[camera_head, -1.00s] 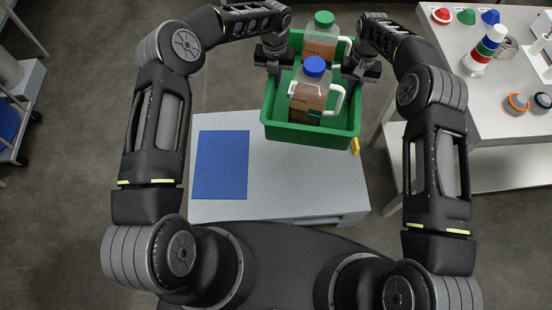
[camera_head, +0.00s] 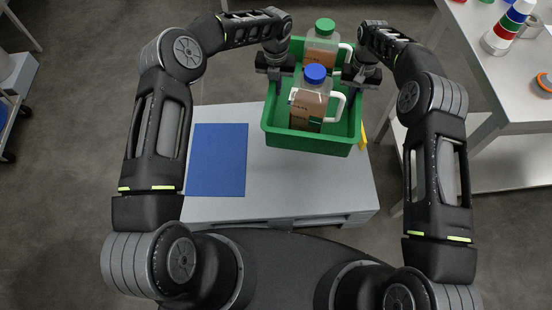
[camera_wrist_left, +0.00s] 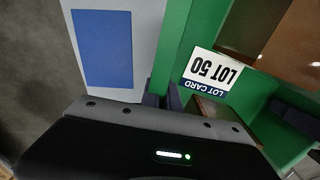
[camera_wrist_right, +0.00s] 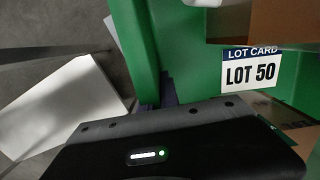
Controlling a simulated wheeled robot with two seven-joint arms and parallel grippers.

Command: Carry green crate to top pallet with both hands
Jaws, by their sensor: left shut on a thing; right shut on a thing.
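The green crate (camera_head: 310,142) is held between my two grippers, above the far part of a grey pallet (camera_head: 300,190). It holds two jugs, one with a blue cap (camera_head: 314,74) and one with a green cap (camera_head: 324,27). My left gripper (camera_head: 276,68) is shut on the crate's left wall, and my right gripper (camera_head: 360,74) is shut on its right wall. Both wrist views show the walls between my fingers. A lot card reading LOT 50 (camera_wrist_right: 250,70) is inside the crate. I cannot tell the height of the crate above the pallet.
A blue mat (camera_head: 217,160) lies on the pallet's left part. A white table (camera_head: 500,90) with cups and small items stands at the right. A shelf cart (camera_head: 18,85) is at the far left.

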